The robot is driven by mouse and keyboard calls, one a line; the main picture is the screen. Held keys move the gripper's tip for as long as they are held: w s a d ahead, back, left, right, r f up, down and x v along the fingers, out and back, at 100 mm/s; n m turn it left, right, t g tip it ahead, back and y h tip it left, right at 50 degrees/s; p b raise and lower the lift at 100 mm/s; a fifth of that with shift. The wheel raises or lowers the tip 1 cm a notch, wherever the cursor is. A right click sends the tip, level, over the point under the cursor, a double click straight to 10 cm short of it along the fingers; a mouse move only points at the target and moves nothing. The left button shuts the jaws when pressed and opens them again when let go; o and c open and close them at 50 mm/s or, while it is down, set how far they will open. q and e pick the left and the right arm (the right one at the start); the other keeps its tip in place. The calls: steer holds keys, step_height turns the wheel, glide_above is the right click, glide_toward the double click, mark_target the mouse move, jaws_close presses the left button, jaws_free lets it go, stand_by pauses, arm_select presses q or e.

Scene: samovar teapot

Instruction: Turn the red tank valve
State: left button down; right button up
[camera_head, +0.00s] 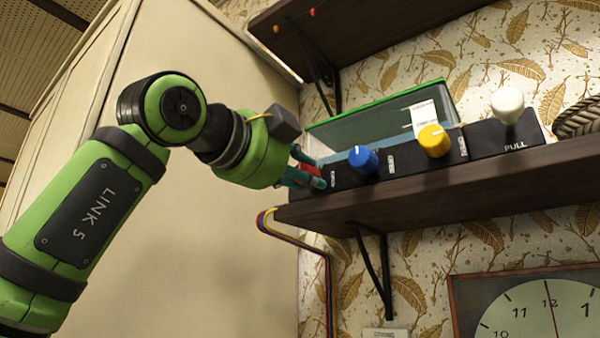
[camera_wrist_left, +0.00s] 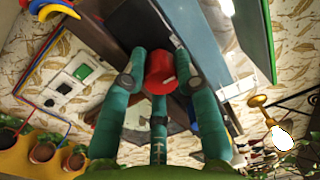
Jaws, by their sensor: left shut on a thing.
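The red tank valve (camera_wrist_left: 160,72) is a round red knob at the left end of a dark control box on the shelf. In the head view only part of the red valve (camera_head: 311,170) shows behind the fingers. My left gripper (camera_head: 308,172) reaches in from the left and is shut on the valve. In the left wrist view the teal fingers of my left gripper (camera_wrist_left: 158,80) sit on both sides of the knob, with a third finger below. My right gripper is in neither view.
A blue knob (camera_head: 363,159), a yellow knob (camera_head: 434,140) and a white pull knob (camera_head: 507,104) stand to the right on the same shelf (camera_head: 430,188). A green-rimmed tank (camera_head: 370,124) is behind them. A pale cabinet (camera_head: 200,200) stands close behind my left arm. A clock (camera_head: 540,310) hangs below.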

arm_select(q)
steer(key=c, duration=0.9)
jaws_free()
steer(key=shift+r, duration=0.1)
steer(key=shift+c, duration=0.2)
steer(key=shift+d, duration=0.15)
steer(key=v, duration=1.2)
